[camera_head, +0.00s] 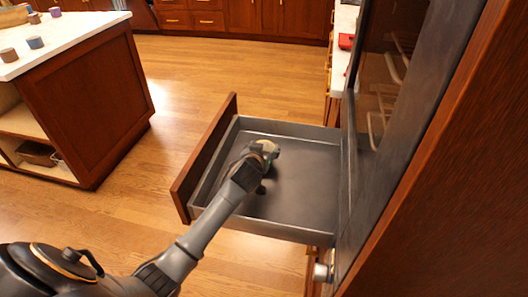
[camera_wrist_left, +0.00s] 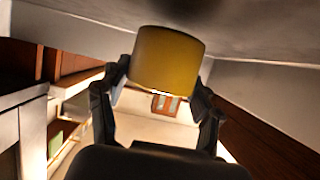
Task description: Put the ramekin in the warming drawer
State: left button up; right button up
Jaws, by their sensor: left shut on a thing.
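The warming drawer (camera_head: 308,182) is pulled open, a grey metal tray with a wooden front, and its floor looks empty around my arm. My left gripper (camera_head: 264,156) reaches in from the left and is over the drawer's inside. In the left wrist view the gripper (camera_wrist_left: 163,88) is shut on a yellow, round-sided ramekin (camera_wrist_left: 168,56), one finger on each side. A grey surface lies close beyond the ramekin; I cannot tell whether they touch. In the head view the ramekin is mostly hidden by the gripper. My right gripper is not in view.
A tall dark appliance with a glass door (camera_head: 385,75) and wooden side panel stands close on the right. A white-topped island (camera_head: 75,40) with small cups stands at the left. Open wooden floor (camera_head: 200,80) lies between them.

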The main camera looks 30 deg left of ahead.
pick_arm(q)
jog(key=shift+f, duration=0.4)
jog(key=shift+f, duration=0.2)
jog(key=o, duration=1.2)
jog(key=shift+o, duration=0.2)
jog(key=shift+r, duration=0.25)
jog(key=v, duration=0.7)
jog(key=shift+s+p, duration=0.25)
jog(key=shift+p, duration=0.1)
